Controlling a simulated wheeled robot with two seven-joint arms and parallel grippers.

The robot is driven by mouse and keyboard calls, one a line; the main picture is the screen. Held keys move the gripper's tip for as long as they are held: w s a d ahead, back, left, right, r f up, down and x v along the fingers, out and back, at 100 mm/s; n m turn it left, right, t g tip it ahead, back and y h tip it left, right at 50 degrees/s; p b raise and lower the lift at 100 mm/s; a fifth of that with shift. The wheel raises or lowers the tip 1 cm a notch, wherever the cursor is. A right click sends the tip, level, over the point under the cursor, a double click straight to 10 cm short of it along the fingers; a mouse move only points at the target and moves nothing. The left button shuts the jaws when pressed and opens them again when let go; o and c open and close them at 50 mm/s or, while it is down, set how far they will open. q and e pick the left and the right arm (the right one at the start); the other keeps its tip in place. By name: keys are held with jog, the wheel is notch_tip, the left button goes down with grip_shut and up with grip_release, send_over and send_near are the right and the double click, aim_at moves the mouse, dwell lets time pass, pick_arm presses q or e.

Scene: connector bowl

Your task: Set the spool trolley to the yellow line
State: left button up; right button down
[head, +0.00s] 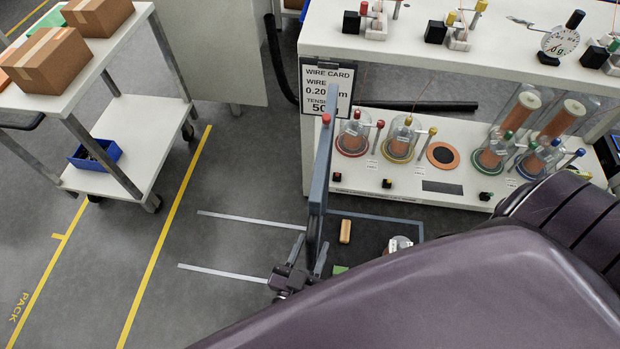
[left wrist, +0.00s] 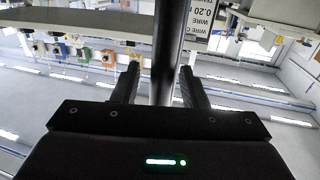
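The spool trolley (head: 375,217) shows in the head view as a low dark deck with a blue-grey rim, partly hidden by my arm. My left gripper (head: 309,256) is at the dark bar of this frame. In the left wrist view the dark bar (left wrist: 167,50) stands between the two open fingers (left wrist: 158,75), with a gap visible on its left. The yellow line (head: 165,240) runs along the floor left of the trolley. My right gripper is not in view.
Two pale floor strips (head: 250,220) lie between trolley and yellow line; that floor is clear. A white cart (head: 130,125) with boxes stands beyond the line. A white bench (head: 470,70) with spools stands behind the trolley. An orange block (head: 345,231) lies on the deck.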

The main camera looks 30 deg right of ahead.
pick_arm(q)
jog(key=shift+a, duration=0.1)
jog(key=v, duration=0.7)
jog(key=shift+s+a+b, duration=0.2)
jog(key=shift+a+b, duration=0.05)
jog(key=shift+b, duration=0.1)
